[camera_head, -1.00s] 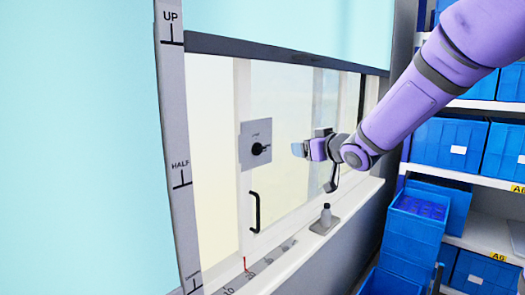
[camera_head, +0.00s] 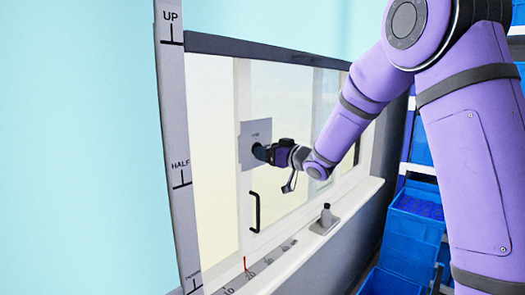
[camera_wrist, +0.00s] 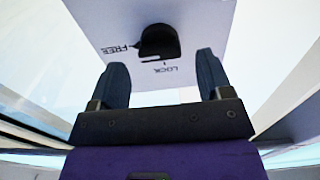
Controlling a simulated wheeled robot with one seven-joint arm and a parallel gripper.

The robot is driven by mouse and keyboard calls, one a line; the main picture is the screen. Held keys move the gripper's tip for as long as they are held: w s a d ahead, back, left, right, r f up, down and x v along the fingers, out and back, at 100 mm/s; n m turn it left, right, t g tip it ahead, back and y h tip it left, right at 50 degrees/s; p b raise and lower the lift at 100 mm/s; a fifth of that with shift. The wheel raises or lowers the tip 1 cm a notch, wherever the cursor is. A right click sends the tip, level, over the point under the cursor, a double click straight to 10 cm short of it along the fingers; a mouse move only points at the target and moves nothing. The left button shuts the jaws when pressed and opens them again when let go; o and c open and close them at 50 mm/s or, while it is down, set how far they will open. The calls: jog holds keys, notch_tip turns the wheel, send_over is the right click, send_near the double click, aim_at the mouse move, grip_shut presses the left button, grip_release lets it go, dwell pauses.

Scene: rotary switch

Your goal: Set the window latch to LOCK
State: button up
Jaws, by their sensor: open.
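The window latch is a black rotary knob (camera_wrist: 158,42) on a light plate (camera_wrist: 110,25), marked FREE and LOCK in the wrist view. LOCK is printed beside the knob on the side toward my gripper, and FREE is to its left. In the head view the plate (camera_head: 250,133) is on the window frame, and my gripper hides the knob. My gripper (camera_wrist: 162,75) is open, with its two dark fingers apart and the knob in line with the gap between them, just beyond the tips. Nothing is held.
A black pull handle (camera_head: 255,212) is on the window frame below the plate. A scale post (camera_head: 174,120) is at left. Blue bins (camera_head: 408,225) are at right.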

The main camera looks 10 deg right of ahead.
jog(key=shift+x, duration=1.45)
jog(key=c, duration=0.9)
